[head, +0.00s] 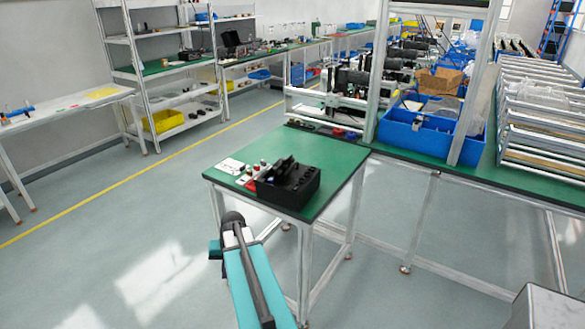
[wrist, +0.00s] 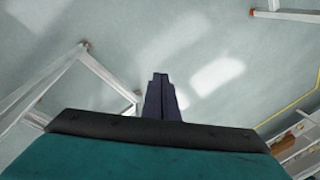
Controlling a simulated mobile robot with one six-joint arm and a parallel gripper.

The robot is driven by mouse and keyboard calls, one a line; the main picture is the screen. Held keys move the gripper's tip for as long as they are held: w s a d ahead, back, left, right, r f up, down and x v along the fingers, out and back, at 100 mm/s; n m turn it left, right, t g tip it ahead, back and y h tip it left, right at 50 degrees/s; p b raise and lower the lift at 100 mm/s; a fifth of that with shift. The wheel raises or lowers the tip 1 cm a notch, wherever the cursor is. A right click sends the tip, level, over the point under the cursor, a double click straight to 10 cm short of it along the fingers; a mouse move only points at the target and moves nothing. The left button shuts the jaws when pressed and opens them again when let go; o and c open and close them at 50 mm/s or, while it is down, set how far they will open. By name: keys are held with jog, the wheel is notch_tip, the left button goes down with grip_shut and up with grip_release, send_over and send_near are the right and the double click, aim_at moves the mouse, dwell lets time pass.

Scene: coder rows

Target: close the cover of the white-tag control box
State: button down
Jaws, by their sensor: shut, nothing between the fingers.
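A black box-like unit (head: 288,185) with raised dark parts sits on the small green-topped table (head: 335,186). Small red and white pieces (head: 256,169) stand at its left side, and a white card or plate (head: 231,166) lies at the table's left corner. I cannot tell which of these is the white-tag control box, and no cover can be made out clearly. My gripper (wrist: 160,78) shows in the wrist view, shut and empty, over bare floor. In the head view my teal and black arm is in front of the table, apart from the black unit.
A long green bench (head: 480,174) runs behind and right, with a blue bin (head: 418,133) and metal racks. A white table (head: 65,112) and shelving stand at left. Table legs (wrist: 108,72) show left in the wrist view. The grey floor at left is free.

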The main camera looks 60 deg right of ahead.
jog(key=s+d+r+m+t+h, duration=0.1)
jog(key=s+d+r, duration=0.3)
jog(key=d+r, duration=0.7)
jog(key=s+d+r+m+t+h, duration=0.1)
jog(key=s+d+r, duration=0.4)
jog(key=d+r, duration=0.5)
jog(key=s+d+r+m+t+h, duration=0.2)
jog(key=s+d+r+m+h, duration=0.1)
jog(key=d+r, duration=0.8)
jog(key=shift+s+d+r+m, duration=0.3)
jog(key=shift+s+r+m, duration=0.6)
jog(key=shift+s, duration=0.3)
